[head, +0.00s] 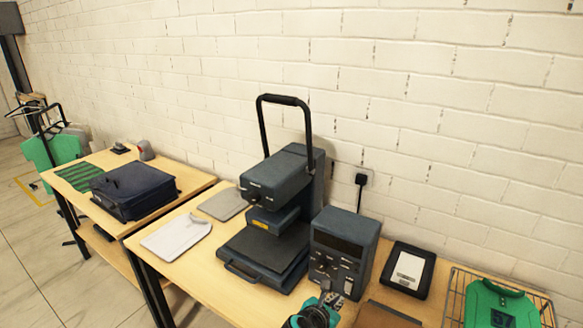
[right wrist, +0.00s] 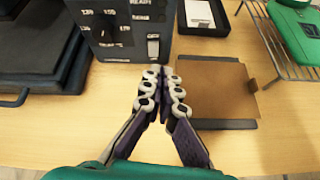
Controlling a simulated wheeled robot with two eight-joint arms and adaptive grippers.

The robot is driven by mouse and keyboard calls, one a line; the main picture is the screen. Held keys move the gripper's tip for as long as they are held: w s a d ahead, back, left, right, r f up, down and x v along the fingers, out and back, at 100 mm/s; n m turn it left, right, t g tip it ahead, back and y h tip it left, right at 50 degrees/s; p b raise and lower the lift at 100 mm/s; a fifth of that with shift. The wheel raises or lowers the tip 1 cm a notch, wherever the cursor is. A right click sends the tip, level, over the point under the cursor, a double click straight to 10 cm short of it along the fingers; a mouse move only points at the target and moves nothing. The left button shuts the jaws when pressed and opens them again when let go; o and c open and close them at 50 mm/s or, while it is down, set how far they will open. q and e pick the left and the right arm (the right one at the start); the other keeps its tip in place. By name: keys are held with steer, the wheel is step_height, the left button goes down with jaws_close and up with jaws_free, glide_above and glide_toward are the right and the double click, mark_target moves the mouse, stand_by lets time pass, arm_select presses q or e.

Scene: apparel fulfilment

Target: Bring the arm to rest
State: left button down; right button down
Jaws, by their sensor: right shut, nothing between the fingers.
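My right gripper (head: 322,308) is at the bottom edge of the head view, in front of the control box (head: 342,245). In the right wrist view the gripper (right wrist: 162,80) points away over the table, fingers together with nothing between them. Its tips are just short of the control box (right wrist: 120,25) and left of a brown flat pad (right wrist: 215,85). My left gripper is in neither view.
A heat press (head: 280,200) with a raised handle stands on the wooden table (head: 190,262). A black tray (head: 408,268) and a wire rack (head: 455,292) with a green garment (head: 500,305) are at right.

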steer(key=s+d+r+m+g+y, duration=0.1)
steer(key=s+d+m+y, duration=0.1)
steer(key=s+m, duration=0.7)
steer(key=s+d+r+m+g+y, duration=0.1)
steer(key=s+m+y, duration=0.3)
steer(key=s+m, duration=0.5)
steer(key=d+r+m, duration=0.1)
steer(key=m, duration=0.8)
steer(key=shift+r, duration=0.2)
steer(key=shift+d, duration=0.1)
